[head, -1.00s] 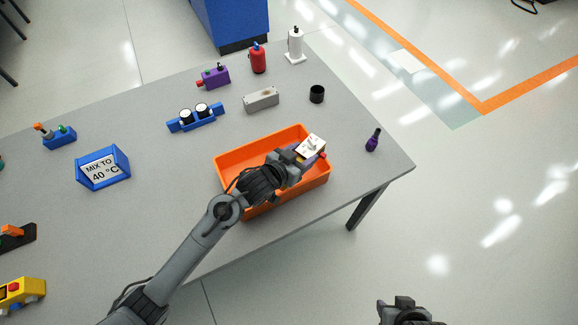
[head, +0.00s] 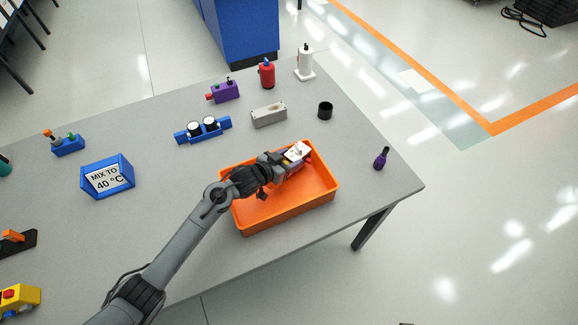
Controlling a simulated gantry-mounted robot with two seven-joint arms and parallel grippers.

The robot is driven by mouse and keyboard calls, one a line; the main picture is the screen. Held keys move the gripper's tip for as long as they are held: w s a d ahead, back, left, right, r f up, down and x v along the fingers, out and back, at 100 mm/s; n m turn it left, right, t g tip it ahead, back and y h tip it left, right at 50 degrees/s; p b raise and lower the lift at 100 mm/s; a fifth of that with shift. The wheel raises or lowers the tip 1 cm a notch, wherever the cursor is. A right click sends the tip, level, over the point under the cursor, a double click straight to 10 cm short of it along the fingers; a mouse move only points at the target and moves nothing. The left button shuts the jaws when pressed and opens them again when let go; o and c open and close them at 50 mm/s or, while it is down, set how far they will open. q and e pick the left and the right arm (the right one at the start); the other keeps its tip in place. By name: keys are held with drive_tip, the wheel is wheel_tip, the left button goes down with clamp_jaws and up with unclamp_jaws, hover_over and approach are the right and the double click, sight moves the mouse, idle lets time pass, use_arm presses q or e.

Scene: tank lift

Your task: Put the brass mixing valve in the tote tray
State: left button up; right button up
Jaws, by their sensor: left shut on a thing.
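The orange tote tray (head: 243,224) stands near the table's front right edge. My left gripper (head: 284,163) is over the far part of the tray, seen from above and behind. It is shut on the brass mixing valve (head: 299,151), of which I see a white top face, a purplish side and a small red end. The gripper hides much of its body. The valve overlaps the tray's far rim in the picture. I cannot tell whether it touches the tray. My right gripper is not in view.
Behind the tray are a grey box (head: 269,115), a black cup (head: 325,111) and a blue two-dial holder (head: 203,130). A purple bottle (head: 381,158) stands right of the tray. A blue sign (head: 107,176) stands to the left. The table between sign and tray is clear.

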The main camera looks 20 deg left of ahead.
use_arm(q)
wheel_tip(320, 180, down, 4)
drive_tip(key=shift+r+b, duration=0.2)
drive_tip(key=shift+b, duration=0.2)
drive_tip(key=shift+f, duration=0.1)
drive_tip(key=shift+f, duration=0.15)
drive_tip(key=o, duration=1.4)
drive_tip(key=shift+c, duration=0.2)
